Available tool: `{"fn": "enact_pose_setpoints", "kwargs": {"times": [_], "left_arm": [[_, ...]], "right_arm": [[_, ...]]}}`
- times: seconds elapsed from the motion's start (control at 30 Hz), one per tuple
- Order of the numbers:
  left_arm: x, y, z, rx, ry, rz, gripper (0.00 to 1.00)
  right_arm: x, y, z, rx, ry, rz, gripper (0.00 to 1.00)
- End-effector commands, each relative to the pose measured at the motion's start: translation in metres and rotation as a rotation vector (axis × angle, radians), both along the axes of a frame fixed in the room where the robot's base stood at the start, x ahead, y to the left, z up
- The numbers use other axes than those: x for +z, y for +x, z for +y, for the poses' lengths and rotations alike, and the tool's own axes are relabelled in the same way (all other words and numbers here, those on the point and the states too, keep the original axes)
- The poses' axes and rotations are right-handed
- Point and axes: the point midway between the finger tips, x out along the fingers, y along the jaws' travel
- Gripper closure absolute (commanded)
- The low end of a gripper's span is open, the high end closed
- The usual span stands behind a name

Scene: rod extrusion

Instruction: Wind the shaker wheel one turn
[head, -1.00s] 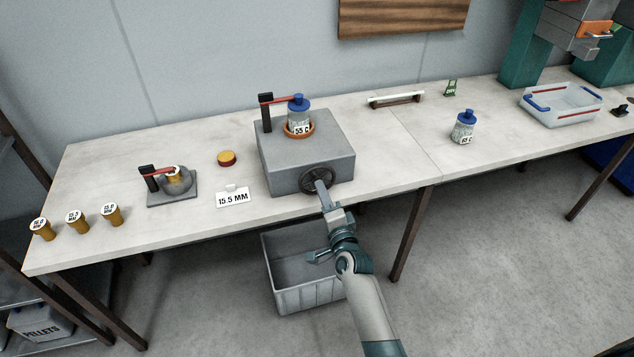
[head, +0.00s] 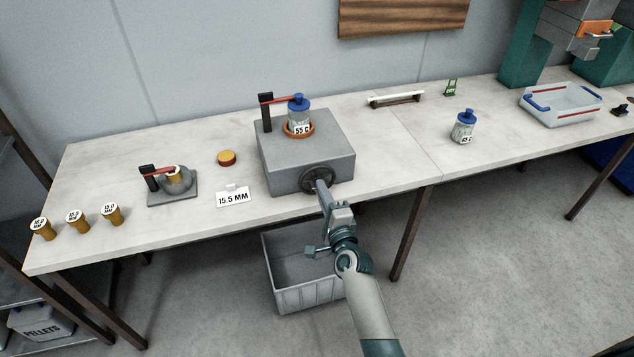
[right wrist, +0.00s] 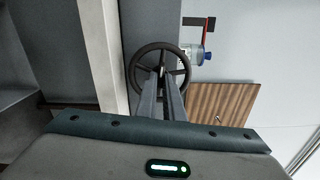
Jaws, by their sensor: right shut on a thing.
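The shaker is a grey box (head: 290,160) on the bench, with a dark spoked wheel (head: 318,178) on its front face. A blue-capped jar labelled 55 C (head: 299,117) stands upright in an orange ring on top, under a red arm on a black post. My right gripper (head: 322,186) reaches up to the wheel from below. In the right wrist view its fingers (right wrist: 162,88) are shut at the wheel (right wrist: 143,58), near its hub; the exact grip point is hard to see. My left gripper is not in view.
A small clamp stand (head: 172,197) and a 15.5 MM card (head: 233,198) lie left of the shaker, with several brass plugs farther left. Another blue-capped jar (head: 463,128) and a clear tray (head: 560,108) stand right. A grey bin (head: 300,285) sits below the bench edge.

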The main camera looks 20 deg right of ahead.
Motion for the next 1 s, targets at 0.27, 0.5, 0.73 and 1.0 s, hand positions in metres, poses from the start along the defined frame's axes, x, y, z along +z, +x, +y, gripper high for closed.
{"fn": "enact_pose_setpoints", "kwargs": {"times": [0.27, 0.5, 0.73, 1.0], "left_arm": [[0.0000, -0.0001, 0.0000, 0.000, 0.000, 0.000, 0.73], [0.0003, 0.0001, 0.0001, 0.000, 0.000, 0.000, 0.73], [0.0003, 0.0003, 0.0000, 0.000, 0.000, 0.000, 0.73], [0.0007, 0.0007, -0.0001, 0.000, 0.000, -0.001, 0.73]], "right_arm": [[-0.0013, -0.0004, 0.0000, 0.000, 0.042, 0.003, 1.00], [-0.0013, -0.0004, 0.0002, 0.000, 0.176, 0.009, 1.00], [-0.0014, -0.0004, 0.0002, 0.000, 0.216, 0.010, 1.00], [-0.0013, -0.0004, 0.0001, -0.001, 0.346, 0.014, 1.00]]}}
